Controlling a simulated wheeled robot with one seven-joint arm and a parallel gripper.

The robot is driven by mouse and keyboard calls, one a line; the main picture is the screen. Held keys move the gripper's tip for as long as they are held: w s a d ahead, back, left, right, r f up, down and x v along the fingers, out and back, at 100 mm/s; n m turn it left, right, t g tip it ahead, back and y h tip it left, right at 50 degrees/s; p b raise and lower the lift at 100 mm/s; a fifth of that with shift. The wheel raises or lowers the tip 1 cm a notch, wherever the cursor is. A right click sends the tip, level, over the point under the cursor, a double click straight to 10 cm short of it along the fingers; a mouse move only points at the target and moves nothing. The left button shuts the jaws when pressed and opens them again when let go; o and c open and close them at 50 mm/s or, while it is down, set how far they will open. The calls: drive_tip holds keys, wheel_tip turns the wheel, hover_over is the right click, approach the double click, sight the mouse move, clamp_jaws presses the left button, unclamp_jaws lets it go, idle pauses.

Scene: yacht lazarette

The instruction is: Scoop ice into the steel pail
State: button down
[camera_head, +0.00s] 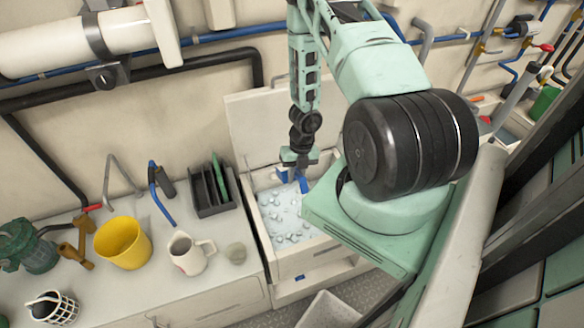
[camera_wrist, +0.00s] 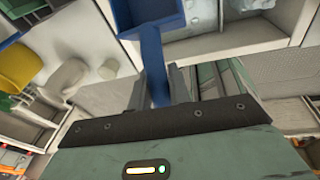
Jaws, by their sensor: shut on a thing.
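My gripper (camera_head: 297,160) is shut on the handle of a blue scoop (camera_wrist: 157,85), which runs between the fingers. The scoop's wide pan (camera_wrist: 148,14) points away from my gripper at the top of the wrist view. In the head view the blue scoop (camera_head: 303,183) is at the back of an open white ice chest (camera_head: 290,263). Loose ice cubes (camera_head: 287,215) lie in the chest. I cannot tell whether the scoop touches the ice or holds any. No plainly steel pail shows; a pale grey jug with a handle (camera_head: 187,254) stands on the counter left of the chest.
A small pale cup (camera_head: 236,253) and a yellow bucket (camera_head: 122,243) stand near the jug. A dark slotted rack (camera_head: 212,190) is close to the chest's left side. The raised lid (camera_head: 262,117) stands behind the chest. A pale open bin (camera_head: 330,308) is on the floor in front.

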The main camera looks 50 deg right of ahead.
drive_tip(key=d+f+b+x, duration=0.1)
drive_tip(key=d+b+x, duration=0.2)
drive_tip(key=b+x, duration=1.05)
drive_tip(key=w+d+b+x, duration=0.1)
drive_tip(key=d+b+x, duration=0.2)
drive_tip(key=b+x, duration=1)
drive_tip(key=a+p+v, duration=0.2)
drive_tip(key=p+v, duration=0.6)
drive_tip(key=p, duration=0.1)
drive_tip(key=a+r+p+v, duration=0.1)
drive_tip(key=a+p+v, duration=0.1)
drive_tip(key=p+v, duration=0.7)
drive_tip(key=s+a+p+v, duration=0.1)
drive_tip(key=a+p+v, duration=0.1)
drive_tip(key=p+v, duration=0.6)
drive_tip(key=shift+p+v, duration=0.4)
drive_tip(key=shift+v, duration=0.45)
drive_tip(key=shift+w+f, duration=0.1)
